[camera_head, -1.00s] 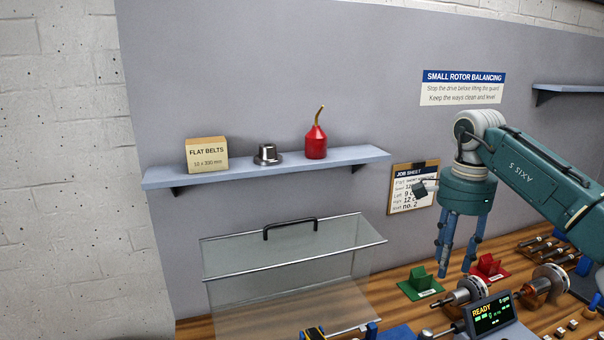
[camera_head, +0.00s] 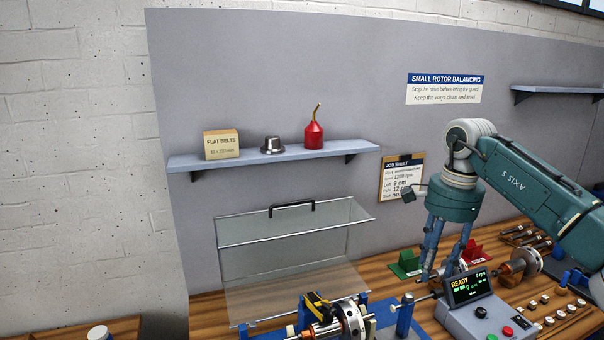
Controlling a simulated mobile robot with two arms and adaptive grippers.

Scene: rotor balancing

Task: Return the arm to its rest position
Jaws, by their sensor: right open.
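My right arm comes in from the right side of the head view. Its teal gripper (camera_head: 436,276) points down with its blue fingers apart and nothing between them. It hangs over the bench, in front of the green stand and behind or above the small READY display (camera_head: 468,287); the exact depth is hard to tell. My left gripper does not show.
A clear guard with a black handle (camera_head: 292,208) stands at the bench's back. In front is a balancing machine with a rotor (camera_head: 351,321). Green (camera_head: 406,264) and red (camera_head: 474,254) stands are near the right gripper. A shelf (camera_head: 270,157) holds a box, metal part and red oil can.

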